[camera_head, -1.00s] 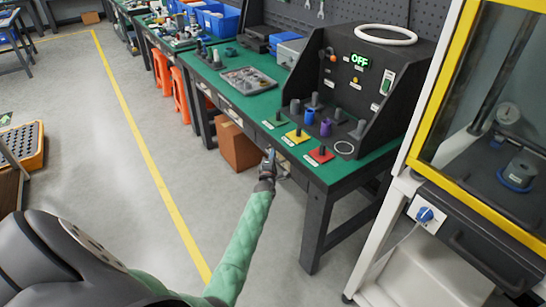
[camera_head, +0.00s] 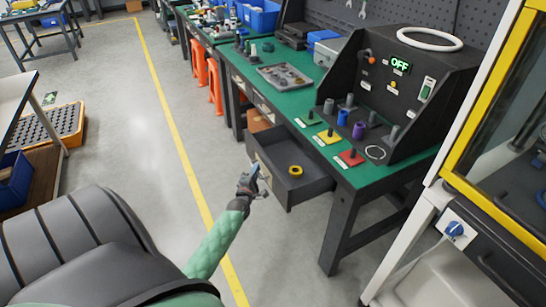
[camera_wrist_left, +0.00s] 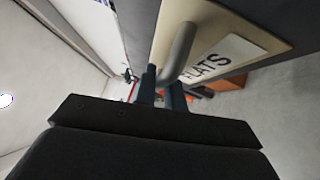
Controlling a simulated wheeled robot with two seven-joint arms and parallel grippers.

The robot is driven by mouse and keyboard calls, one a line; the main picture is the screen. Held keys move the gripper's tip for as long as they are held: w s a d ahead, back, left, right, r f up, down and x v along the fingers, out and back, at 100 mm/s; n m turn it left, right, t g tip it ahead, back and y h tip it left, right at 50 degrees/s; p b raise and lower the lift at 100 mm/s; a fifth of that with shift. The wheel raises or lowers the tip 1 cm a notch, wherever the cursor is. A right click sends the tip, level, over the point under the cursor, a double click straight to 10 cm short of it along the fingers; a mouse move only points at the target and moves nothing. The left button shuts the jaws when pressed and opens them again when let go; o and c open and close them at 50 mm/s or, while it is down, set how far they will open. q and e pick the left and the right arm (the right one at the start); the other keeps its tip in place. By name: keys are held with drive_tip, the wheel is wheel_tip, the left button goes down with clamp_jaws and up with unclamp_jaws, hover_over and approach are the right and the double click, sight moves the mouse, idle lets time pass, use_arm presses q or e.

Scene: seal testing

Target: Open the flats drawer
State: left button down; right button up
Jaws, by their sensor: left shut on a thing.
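The flats drawer (camera_head: 312,187) is pulled out from under the green workbench in the head view, and a yellow ring (camera_head: 295,171) lies in it. My left gripper (camera_head: 254,178) is at the drawer's front. In the left wrist view, its fingers (camera_wrist_left: 162,88) are shut on the grey curved drawer handle (camera_wrist_left: 180,48). The handle is on a pale front plate with a label reading FLATS (camera_wrist_left: 218,58). My right gripper is not in view.
The workbench (camera_head: 345,178) carries a black test box (camera_head: 385,85) showing OFF, several coloured pegs and a grey tray (camera_head: 285,76). Orange stools (camera_head: 214,85) stand to the left. A yellow-framed cabinet (camera_head: 480,100) is at the right. The floor before the drawer is clear.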

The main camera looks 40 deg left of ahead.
use_arm(q)
drive_tip(key=s+a, duration=0.3)
drive_tip(key=s, duration=0.5)
drive_tip(key=shift+s+a, duration=0.25)
drive_tip(key=shift+s, duration=0.05)
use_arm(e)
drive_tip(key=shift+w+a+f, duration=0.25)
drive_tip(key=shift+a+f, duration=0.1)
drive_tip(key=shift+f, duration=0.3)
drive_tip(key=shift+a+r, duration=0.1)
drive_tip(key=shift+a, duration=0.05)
use_arm(q)
drive_tip(key=c, duration=1.5)
unclamp_jaws()
